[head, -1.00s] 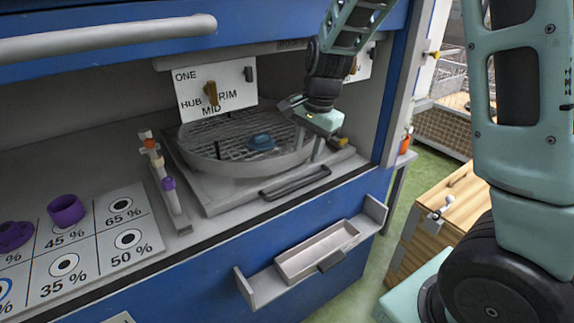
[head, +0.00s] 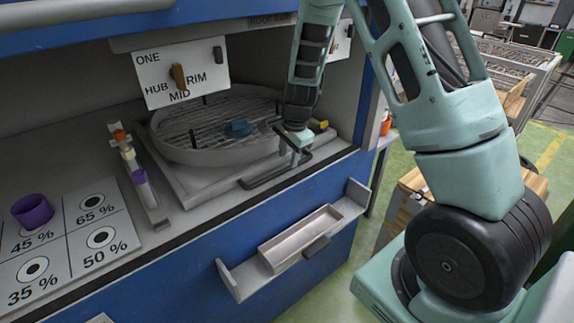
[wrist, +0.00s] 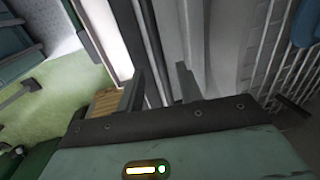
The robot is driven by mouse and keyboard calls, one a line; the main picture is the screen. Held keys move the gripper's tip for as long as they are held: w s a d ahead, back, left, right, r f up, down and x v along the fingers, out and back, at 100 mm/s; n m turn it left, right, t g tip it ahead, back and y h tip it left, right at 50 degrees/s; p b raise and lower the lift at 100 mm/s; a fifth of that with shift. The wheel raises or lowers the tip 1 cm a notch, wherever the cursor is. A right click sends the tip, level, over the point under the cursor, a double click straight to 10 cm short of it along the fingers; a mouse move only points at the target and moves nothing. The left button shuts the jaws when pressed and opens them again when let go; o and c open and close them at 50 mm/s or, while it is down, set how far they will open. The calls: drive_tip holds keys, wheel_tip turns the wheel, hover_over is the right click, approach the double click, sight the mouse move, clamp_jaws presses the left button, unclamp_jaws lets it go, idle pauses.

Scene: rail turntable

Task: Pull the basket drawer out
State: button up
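The basket drawer is a grey tray (head: 200,188) carrying a round mesh basket (head: 185,152) inside the blue cabinet. Its dark bar handle (head: 262,180) runs along the tray's front edge. A small blue piece (head: 239,128) sits on the mesh. My gripper (head: 291,149) is low at the right end of the handle, pointing down. In the wrist view my gripper's two fingers (wrist: 160,85) stand apart, with a grey bar-like strip between or beyond them. I cannot tell whether they touch the handle.
Below, a small open tray (head: 300,238) juts from the blue front. A purple cup (head: 32,211) stands on the percent card (head: 75,235) at left. A holder with coloured pieces (head: 140,180) stands beside the basket tray. A sign (head: 180,72) hangs behind the basket.

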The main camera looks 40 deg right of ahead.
sight(287, 168)
drive_tip(key=shift+w+f, duration=0.2)
drive_tip(key=shift+f, duration=0.8)
drive_tip(key=shift+w+f, duration=0.15)
drive_tip(key=shift+f, duration=0.8)
clamp_jaws()
